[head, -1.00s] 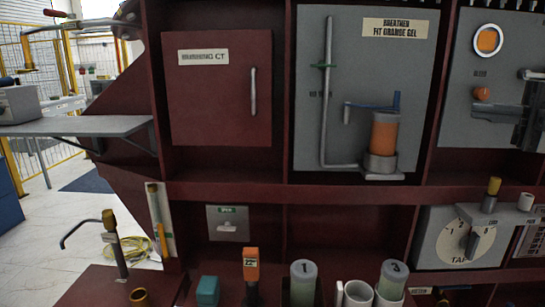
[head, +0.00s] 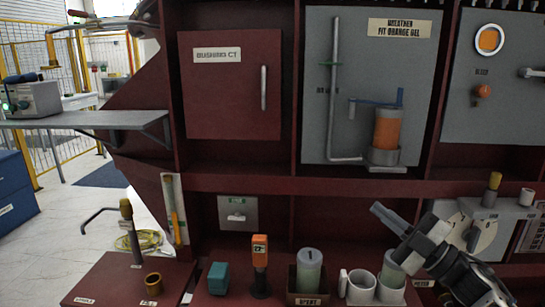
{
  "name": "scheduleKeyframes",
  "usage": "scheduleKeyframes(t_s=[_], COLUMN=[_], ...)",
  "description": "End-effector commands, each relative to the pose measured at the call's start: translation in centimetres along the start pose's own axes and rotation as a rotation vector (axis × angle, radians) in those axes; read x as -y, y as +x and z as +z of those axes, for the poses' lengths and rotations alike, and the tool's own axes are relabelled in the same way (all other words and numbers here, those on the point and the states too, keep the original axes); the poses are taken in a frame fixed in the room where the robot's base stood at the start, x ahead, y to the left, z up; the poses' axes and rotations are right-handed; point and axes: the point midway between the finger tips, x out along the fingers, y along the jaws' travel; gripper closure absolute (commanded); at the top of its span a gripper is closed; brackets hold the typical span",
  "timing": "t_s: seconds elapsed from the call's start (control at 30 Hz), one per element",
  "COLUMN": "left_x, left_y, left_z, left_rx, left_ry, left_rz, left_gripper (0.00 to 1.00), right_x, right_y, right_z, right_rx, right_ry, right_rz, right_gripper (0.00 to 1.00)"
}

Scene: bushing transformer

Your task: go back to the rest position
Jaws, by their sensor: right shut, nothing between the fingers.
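My right gripper (head: 381,213) comes in from the lower right, in front of the lower part of the red cabinet (head: 350,184). Its fingers are together with nothing between them, pointing up and left. It is apart from the grey breather cylinder above it, and my arm partly hides the tap dial (head: 484,236) and the rightmost cup. My left gripper is not in view.
A lower shelf holds a teal block (head: 218,278), an orange tool (head: 260,258), a capped jar (head: 309,272) and white cups (head: 358,286). The breather with orange gel (head: 388,128) hangs on a grey panel. A grey side shelf (head: 90,120) juts out left.

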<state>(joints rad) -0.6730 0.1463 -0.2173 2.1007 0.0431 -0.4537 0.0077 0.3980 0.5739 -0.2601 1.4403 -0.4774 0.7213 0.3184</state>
Motion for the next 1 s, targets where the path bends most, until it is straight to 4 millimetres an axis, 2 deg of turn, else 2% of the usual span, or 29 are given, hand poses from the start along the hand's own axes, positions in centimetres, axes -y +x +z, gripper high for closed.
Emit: scheduleKeyframes(t_s=[0.03,0.17,0.3,0.4,0.5,0.6,0.7,1.0], left_x=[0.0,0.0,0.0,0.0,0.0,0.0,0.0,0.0], left_y=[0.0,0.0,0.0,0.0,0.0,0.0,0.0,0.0], left_z=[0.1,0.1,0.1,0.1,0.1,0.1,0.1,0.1], left_rx=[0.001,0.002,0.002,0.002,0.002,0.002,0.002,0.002], left_ry=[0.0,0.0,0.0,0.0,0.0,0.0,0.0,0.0], left_rz=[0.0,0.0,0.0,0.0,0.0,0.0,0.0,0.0], left_gripper=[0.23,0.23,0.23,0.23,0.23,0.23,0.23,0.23], right_x=[3.8,11.6,19.9,24.9,28.5,30.7,31.8,32.2], right_y=[-1.3,-5.3,-11.3,-15.5,-18.8,-21.0,-22.1,-22.5], right_z=[0.3,0.7,-0.6,-2.8,-5.3,-7.3,-8.6,-8.9], right_rx=[0.083,0.339,0.657,0.863,1.023,1.129,1.183,1.201], right_ry=[0.1,0.33,0.582,0.743,0.868,0.954,0.998,1.012], right_rz=[0.047,0.141,0.178,0.167,0.137,0.108,0.089,0.081], right_gripper=[1.0,1.0,1.0,1.0,1.0,1.0,1.0,1.0])
